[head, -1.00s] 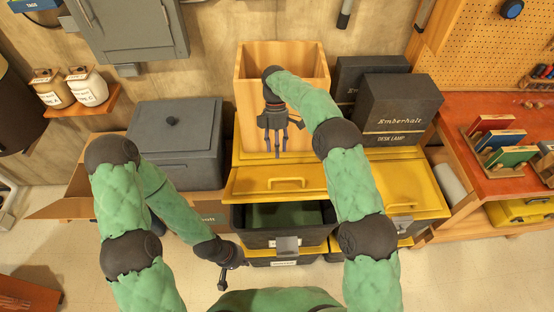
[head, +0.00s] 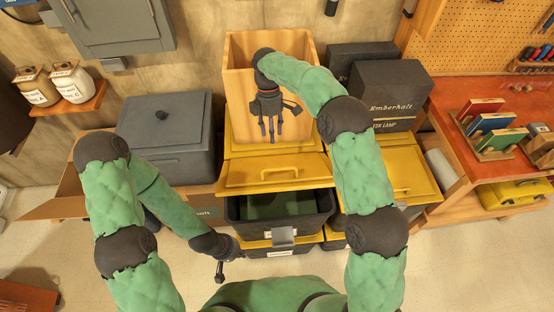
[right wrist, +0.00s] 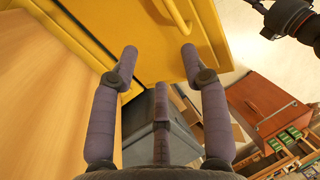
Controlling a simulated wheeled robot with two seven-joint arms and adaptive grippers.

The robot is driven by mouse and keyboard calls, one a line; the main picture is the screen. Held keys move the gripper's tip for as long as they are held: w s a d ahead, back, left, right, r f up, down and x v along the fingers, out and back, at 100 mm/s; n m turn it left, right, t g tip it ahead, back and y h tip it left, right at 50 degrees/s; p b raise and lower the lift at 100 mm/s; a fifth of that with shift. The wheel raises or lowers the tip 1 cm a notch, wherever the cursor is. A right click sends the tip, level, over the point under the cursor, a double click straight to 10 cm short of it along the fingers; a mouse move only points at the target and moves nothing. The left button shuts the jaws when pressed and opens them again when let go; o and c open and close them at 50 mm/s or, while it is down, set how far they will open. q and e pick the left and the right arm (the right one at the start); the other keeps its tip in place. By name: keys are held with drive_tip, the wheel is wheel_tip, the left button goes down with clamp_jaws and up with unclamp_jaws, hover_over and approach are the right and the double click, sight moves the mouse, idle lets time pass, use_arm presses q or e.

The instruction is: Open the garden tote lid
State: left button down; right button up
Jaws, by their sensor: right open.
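A dark tote (head: 310,224) with a yellow lid (head: 270,176) stands at the centre of the head view. The lid is raised toward the back, and the tote's green interior shows in front of it. The lid's bar handle (head: 272,176) is free of both grippers. My right gripper (head: 271,136) is open and empty, fingers pointing down, beyond the lid and in front of the wooden box. The yellow lid (right wrist: 210,45) also shows beyond its fingers in the right wrist view. My left gripper (head: 220,271) hangs low, left of the tote; its jaws are not clear.
A tall wooden box (head: 240,55) stands behind the lid. A lidded grey bin (head: 165,140) is on the left, with an open cardboard box (head: 60,205) near it. Black boxes (head: 390,95) and another yellow lid (head: 405,175) lie right, beside a red-topped bench (head: 450,110). Floor is clear in front.

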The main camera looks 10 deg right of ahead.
drive_tip(key=s+d+t, duration=0.2)
drive_tip(key=s+t, duration=0.1)
drive_tip(key=s, duration=0.3)
wheel_tip(320, 180, down, 11)
drive_tip(key=b, duration=0.3)
drive_tip(key=shift+a, duration=0.15)
clamp_jaws()
